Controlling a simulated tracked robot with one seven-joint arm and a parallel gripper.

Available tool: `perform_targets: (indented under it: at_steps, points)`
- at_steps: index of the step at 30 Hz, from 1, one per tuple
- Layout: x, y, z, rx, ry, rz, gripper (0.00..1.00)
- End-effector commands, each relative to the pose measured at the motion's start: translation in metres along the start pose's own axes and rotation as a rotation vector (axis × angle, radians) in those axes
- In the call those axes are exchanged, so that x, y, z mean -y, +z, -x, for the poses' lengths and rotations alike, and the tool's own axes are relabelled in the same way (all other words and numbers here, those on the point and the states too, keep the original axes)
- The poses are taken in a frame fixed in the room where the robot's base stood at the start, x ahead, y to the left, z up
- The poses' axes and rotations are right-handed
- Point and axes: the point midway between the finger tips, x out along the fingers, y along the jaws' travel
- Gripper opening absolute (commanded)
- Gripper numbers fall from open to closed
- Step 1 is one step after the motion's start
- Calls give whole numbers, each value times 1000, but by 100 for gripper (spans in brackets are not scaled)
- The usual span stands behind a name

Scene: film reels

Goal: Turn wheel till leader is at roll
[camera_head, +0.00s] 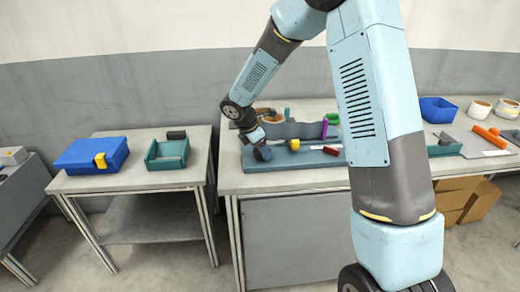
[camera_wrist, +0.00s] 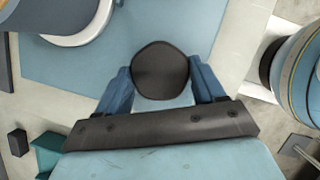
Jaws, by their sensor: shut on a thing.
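My gripper (camera_head: 258,143) is low over the left end of a blue-grey bench device (camera_head: 290,163). In the wrist view its two blue fingers (camera_wrist: 160,88) are shut on a dark, rounded knob (camera_wrist: 160,68), one on each side. I cannot tell how the knob joins the wheel; my gripper hides that part. The device carries a yellow roller (camera_head: 295,144), a red block (camera_head: 331,151) and a purple upright piece (camera_head: 324,130). A tan ring-shaped roll (camera_head: 272,117) is behind my gripper, partly hidden. I cannot make out the leader.
A green ring (camera_head: 333,118) is at the device's back right. A side table at left holds a blue box (camera_head: 92,155) and a green tray (camera_head: 167,155). A blue bin (camera_head: 438,110) and white pots (camera_head: 479,109) stand on the bench at right. My arm hides the bench's middle.

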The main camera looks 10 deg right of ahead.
Motion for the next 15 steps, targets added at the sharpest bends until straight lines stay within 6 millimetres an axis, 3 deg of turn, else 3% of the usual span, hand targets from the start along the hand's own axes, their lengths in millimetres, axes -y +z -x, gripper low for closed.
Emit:
perform_targets:
  at_steps: [6, 15]
  points:
    - [-1, 0, 0, 0, 2, 0, 38]
    - [-2, 0, 1, 1, -12, -35, 38]
